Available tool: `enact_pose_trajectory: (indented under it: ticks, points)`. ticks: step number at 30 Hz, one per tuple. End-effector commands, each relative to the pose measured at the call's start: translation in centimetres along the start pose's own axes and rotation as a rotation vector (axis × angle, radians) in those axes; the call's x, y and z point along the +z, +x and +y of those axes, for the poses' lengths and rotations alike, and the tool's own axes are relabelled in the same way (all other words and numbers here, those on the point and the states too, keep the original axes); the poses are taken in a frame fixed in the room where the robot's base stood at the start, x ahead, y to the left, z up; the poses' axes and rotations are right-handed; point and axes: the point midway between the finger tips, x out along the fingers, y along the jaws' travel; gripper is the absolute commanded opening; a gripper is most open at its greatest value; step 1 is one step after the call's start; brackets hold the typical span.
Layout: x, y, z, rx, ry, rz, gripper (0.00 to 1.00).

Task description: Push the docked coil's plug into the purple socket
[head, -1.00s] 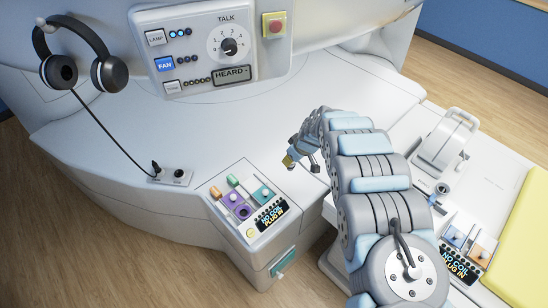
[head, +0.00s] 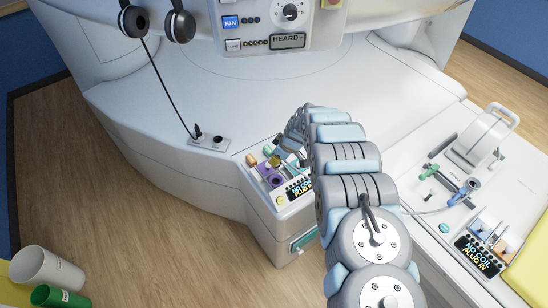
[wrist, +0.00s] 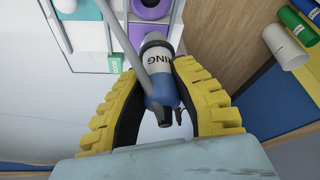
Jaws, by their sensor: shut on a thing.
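My gripper (head: 284,160) is at the left socket panel, mostly hidden by my own arm in the head view. In the wrist view its yellow-padded fingers (wrist: 158,100) are shut on a grey and blue plug (wrist: 158,60), with lettering ending in "ING" and a grey cable beside it. The plug's grey end points towards the purple socket (wrist: 150,8), apart or touching I cannot tell. In the head view the purple socket (head: 270,175) shows on the panel. The arch-shaped coil (head: 482,138) stands on the bed at right.
The panel's display (head: 299,188) reads "NO COIL PLUG IN", as does the right display (head: 477,257). Headphones (head: 158,20) hang at the upper left, their cord running to a small jack plate (head: 210,142). A white cup (head: 45,268) and green can (head: 62,298) stand lower left.

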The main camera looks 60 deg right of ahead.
Motion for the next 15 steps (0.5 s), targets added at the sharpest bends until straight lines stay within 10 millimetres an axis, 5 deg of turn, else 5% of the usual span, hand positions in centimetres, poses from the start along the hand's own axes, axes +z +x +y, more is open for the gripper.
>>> enact_pose_trajectory:
  ticks: [15]
  points:
    - [1.8,4.5,-0.1,-0.001,0.0,-0.001,0.0]
